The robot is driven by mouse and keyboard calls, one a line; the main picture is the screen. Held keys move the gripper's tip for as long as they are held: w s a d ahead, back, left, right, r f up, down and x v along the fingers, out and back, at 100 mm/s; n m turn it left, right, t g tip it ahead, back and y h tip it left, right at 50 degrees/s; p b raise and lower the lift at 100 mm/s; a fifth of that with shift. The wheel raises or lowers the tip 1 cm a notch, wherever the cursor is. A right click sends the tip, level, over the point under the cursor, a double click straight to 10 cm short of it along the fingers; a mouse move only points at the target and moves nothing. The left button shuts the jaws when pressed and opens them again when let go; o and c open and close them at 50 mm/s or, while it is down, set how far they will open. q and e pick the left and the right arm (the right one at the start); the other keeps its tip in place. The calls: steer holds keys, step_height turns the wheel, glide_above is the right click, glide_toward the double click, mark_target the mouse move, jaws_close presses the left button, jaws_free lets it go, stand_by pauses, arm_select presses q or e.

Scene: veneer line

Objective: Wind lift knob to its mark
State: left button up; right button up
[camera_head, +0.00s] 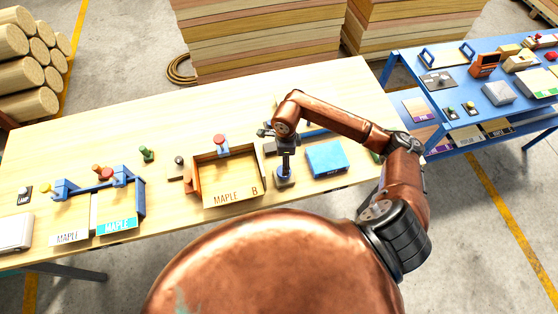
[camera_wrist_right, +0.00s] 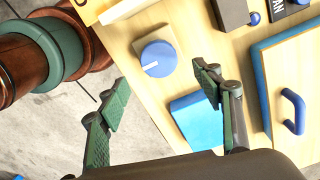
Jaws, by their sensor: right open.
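A round blue knob (camera_wrist_right: 157,58) with a white pointer line sits on a pale plate on the bench. It shows in the right wrist view, beyond and between my fingertips. My right gripper (camera_wrist_right: 162,91) is open and empty, with its two green-padded fingers spread apart and not touching the knob. In the head view my right gripper (camera_head: 285,170) points down over the bench, just right of the MAPLE B tray. It largely hides the knob there. I cannot make out a target mark around the knob. My left gripper is not in view.
A blue box (camera_head: 326,158) lies close right of the gripper, and the wooden MAPLE B tray (camera_head: 232,197) stands close left. A blue side bench (camera_head: 478,95) holds several items. The bench's back left is clear.

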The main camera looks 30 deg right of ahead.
steer(key=shift+f, duration=0.4)
step_height(320, 180, down, 6)
steer(key=shift+r+p, duration=0.1)
steer(key=shift+p, duration=0.7)
steer(key=shift+f, duration=0.5)
steer(key=shift+s, duration=0.1)
steer(key=c, duration=0.8)
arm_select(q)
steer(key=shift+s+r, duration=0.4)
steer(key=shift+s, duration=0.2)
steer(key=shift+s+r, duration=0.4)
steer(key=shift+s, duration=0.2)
arm_select(e)
steer(key=c, duration=0.4)
